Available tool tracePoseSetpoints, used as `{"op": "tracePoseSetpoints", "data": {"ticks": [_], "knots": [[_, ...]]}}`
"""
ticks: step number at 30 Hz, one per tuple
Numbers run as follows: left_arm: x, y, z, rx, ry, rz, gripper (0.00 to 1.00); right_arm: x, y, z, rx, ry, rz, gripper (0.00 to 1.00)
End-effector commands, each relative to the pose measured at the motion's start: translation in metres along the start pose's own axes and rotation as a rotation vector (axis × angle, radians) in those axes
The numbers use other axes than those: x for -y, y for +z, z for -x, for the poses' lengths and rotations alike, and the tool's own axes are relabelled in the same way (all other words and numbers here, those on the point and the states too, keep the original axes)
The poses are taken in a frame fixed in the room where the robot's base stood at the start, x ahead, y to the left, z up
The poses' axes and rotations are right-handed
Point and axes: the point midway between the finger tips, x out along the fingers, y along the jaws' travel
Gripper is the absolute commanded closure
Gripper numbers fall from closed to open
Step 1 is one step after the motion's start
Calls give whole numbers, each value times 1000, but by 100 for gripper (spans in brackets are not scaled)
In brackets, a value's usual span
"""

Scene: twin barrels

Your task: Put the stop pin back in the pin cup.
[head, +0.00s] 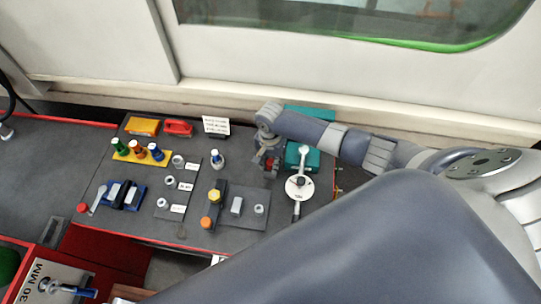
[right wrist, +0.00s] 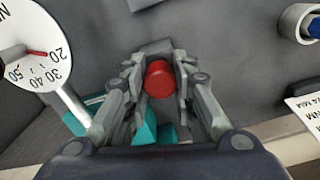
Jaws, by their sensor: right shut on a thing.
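My right gripper (head: 268,165) is over the right part of the grey bench, just left of the teal block. In the right wrist view the right gripper (right wrist: 160,75) has its fingers closed on both sides of a red round-headed piece, the stop pin (right wrist: 159,79). The red also shows between the fingers in the head view (head: 271,164). The pin's lower part is hidden below its head. I cannot tell for certain which fitting is the pin cup. My left gripper is not in view.
A white dial (head: 298,189) with a lever stands right of the gripper, beside a teal block (head: 309,157). A yellow rack (head: 140,155) holds coloured pieces. Grey bench (head: 240,170) lies bare between the fitting and gripper.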

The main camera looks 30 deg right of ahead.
Motion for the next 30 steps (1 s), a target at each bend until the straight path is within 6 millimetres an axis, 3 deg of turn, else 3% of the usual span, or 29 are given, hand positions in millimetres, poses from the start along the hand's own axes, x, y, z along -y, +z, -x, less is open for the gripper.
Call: {"op": "tracePoseSetpoints", "data": {"ticks": [3,4,6,20,30], "knots": [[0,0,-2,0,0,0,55,0,0,-4,0,0,0,100],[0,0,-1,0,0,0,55,0,0,-3,0,-1,0,69],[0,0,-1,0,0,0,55,0,0,-3,0,0,0,53],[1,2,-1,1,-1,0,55,0,0,5,0,-2,0,53],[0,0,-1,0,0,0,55,1,-1,68,-2,-3,1,53]]}}
